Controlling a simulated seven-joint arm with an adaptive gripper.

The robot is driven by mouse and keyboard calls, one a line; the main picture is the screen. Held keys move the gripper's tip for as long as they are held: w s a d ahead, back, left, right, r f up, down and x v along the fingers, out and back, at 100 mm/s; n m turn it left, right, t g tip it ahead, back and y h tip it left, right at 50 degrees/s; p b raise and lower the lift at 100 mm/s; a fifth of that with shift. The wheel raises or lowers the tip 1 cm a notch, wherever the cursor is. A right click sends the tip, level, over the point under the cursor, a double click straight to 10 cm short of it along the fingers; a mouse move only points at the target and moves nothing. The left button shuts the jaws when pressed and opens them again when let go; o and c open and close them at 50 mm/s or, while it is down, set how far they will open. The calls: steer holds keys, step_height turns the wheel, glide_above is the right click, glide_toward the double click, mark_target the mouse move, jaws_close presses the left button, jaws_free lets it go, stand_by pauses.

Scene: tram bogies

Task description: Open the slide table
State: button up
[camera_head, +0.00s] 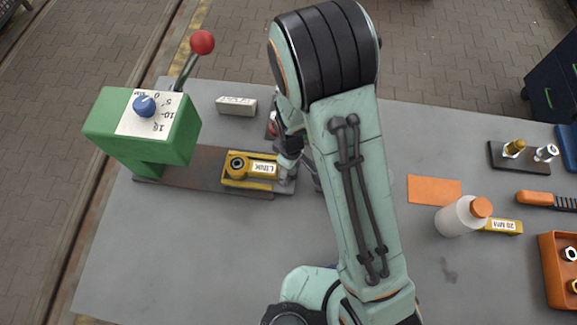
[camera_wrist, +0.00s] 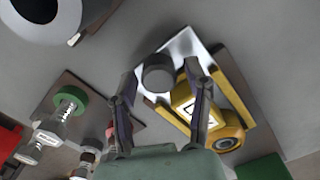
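The slide table looks like the low dark base (camera_head: 205,180) running right from under the green press (camera_head: 140,130), with a yellow carriage (camera_head: 232,181) on it. A yellow part labelled LINK (camera_head: 262,168) with a dark ring lies on the carriage; it also shows in the wrist view (camera_wrist: 198,108). A bright metal plate (camera_wrist: 185,48) sits at the carriage's end, with a dark round knob (camera_wrist: 158,74) by it. My gripper (camera_wrist: 160,76) is open, its two fingers apart with the knob between them in the picture. Contact cannot be told. My arm hides part of this area in the head view.
A red-balled lever (camera_head: 202,42) rises behind the press, near a pale block (camera_head: 236,105). To the right are an orange sheet (camera_head: 434,190), a white bottle (camera_head: 458,217), a dark bolt stand (camera_head: 507,160) and an orange bin (camera_head: 552,270). The table's front left is clear.

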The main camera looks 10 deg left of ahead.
step_height(320, 180, up, 12)
stand_by(0.7)
stand_by(0.4)
steer(key=d+r+m+t+y, duration=0.1)
steer(key=d+r+m+t, duration=0.25)
steer(key=d+r, duration=0.6)
steer(key=s+d+m+g, duration=0.2)
steer(key=s+m, duration=0.6)
steer(key=s, duration=0.6)
steer(key=shift+s+d+g, duration=0.25)
steer(key=shift+d+g, duration=0.1)
steer(key=shift+g, duration=0.5)
